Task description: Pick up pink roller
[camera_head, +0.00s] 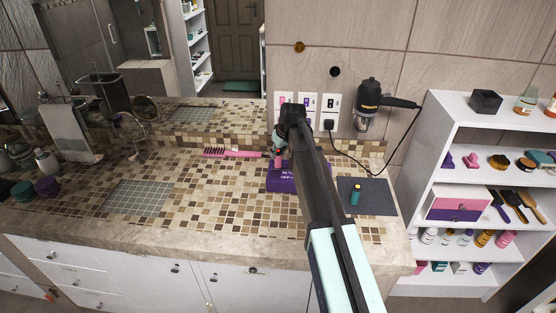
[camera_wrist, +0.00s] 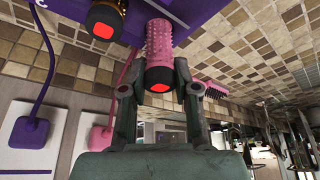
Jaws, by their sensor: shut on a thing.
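The pink roller (camera_wrist: 159,45) is a bumpy cylinder with a black end and a red tip in the wrist view. My gripper (camera_wrist: 158,90) is shut on it, one finger on each side of its black end. In the head view, a small pink part of the roller (camera_head: 278,162) shows beside my gripper (camera_head: 284,145), just above the purple box (camera_head: 283,182) on the tiled counter. My arm hides part of the box. I cannot tell whether the roller touches the box.
A pink brush (camera_head: 232,153) lies left of the box. A teal bottle (camera_head: 355,195) stands on a dark mat (camera_head: 378,199) to the right. A hair dryer (camera_head: 367,97) hangs on the wall. In the wrist view, a dark cylinder with a red end (camera_wrist: 104,22) is near the roller.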

